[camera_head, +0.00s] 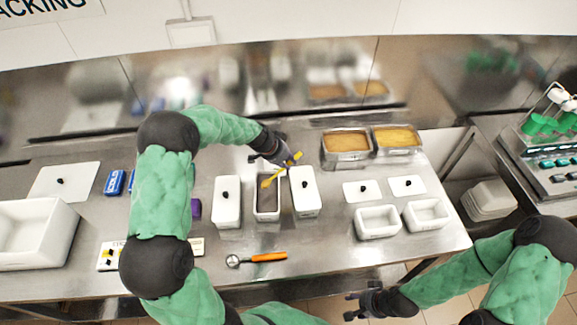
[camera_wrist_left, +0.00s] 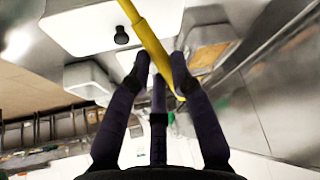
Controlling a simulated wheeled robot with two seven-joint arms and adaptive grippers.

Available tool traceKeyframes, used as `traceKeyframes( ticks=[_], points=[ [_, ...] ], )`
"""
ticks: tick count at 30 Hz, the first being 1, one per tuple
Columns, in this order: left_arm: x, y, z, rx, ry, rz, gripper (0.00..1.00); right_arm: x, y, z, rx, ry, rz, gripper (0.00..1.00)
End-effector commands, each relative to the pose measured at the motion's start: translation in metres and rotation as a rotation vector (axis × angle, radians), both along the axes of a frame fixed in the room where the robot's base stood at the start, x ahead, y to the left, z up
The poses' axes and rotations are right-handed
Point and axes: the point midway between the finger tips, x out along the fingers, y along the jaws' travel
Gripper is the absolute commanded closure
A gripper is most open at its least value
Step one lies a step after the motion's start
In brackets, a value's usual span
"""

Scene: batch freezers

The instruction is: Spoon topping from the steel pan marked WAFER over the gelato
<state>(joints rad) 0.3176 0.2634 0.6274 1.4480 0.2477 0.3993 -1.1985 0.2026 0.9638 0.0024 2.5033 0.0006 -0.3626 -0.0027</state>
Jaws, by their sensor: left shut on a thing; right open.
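My left gripper (camera_head: 283,160) is shut on a yellow spoon (camera_head: 268,182), above the far end of an open white tub. In the left wrist view the yellow spoon (camera_wrist_left: 148,40) runs slantwise between the fingers of the gripper (camera_wrist_left: 160,68). The open white tub (camera_head: 257,214) has a dark inside; whether that is gelato I cannot tell. Two steel pans, a left one (camera_head: 347,163) and a right one (camera_head: 397,150), hold golden-brown filling at the back right. No WAFER mark is readable. My right gripper (camera_head: 365,301) is open and empty, off the table's front edge.
Lidded white tubs stand left (camera_head: 226,212) and right (camera_head: 309,203) of the open tub. An orange-handled scoop (camera_head: 268,257) lies in front. Two small white containers (camera_head: 378,233) (camera_head: 427,225) and two white lids (camera_head: 362,200) (camera_head: 407,192) lie to the right.

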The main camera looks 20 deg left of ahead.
Motion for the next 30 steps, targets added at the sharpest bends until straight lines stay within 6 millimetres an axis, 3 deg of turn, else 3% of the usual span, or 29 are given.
traceKeyframes(
  ticks=[30],
  points=[
    [-0.009, 0.008, 0.006, -0.071, -0.108, 0.003, 1.00, 0.000, 0.000, -0.091, 0.000, 0.000, 0.000, 0.55]
  ],
)
